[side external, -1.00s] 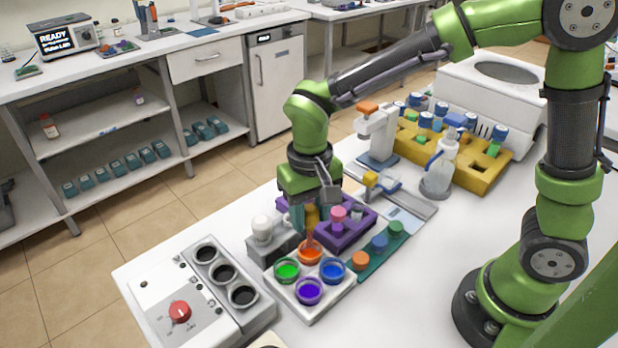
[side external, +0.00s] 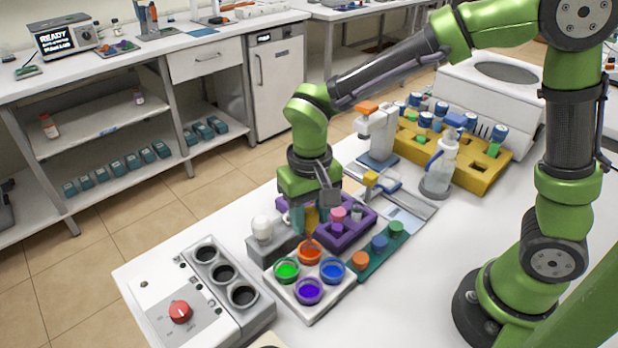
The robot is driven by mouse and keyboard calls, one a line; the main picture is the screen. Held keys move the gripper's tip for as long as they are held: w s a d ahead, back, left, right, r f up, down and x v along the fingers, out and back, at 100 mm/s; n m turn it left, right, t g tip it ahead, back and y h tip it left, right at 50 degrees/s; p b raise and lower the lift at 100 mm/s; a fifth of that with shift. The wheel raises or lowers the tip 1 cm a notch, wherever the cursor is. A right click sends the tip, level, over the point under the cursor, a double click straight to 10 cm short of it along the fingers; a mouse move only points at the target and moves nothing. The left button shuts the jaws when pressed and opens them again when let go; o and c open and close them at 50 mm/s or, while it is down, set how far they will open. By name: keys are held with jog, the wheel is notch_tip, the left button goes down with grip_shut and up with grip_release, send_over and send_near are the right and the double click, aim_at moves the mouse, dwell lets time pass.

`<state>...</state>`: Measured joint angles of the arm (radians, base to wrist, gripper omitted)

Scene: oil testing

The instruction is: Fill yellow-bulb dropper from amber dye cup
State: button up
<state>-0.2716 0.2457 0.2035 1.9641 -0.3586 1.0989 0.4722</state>
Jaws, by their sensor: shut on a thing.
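My gripper (side external: 309,219) points down above the back of a white tray (side external: 313,313) and is shut on the yellow-bulb dropper (side external: 312,214). Only part of the yellow bulb shows between the fingers. The amber dye cup (side external: 310,253), orange in the picture, sits at the back corner of the tray, right below the gripper. The dropper's lower end is at or just over this cup; I cannot tell whether its tip is in the dye.
Green (side external: 287,271), blue (side external: 333,270) and purple (side external: 309,291) cups share the tray. A white-bulb dropper (side external: 262,228) stands in a grey holder to the left. A purple rack (side external: 345,237) stands close on the right. A red-knob control box (side external: 180,312) is at front left.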

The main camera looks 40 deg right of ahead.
jog(key=shift+f, duration=1.7)
dwell(0.7)
jog(key=o, duration=0.6)
dwell(0.6)
jog(key=shift+r, duration=0.2)
jog(key=shift+r, duration=2.65)
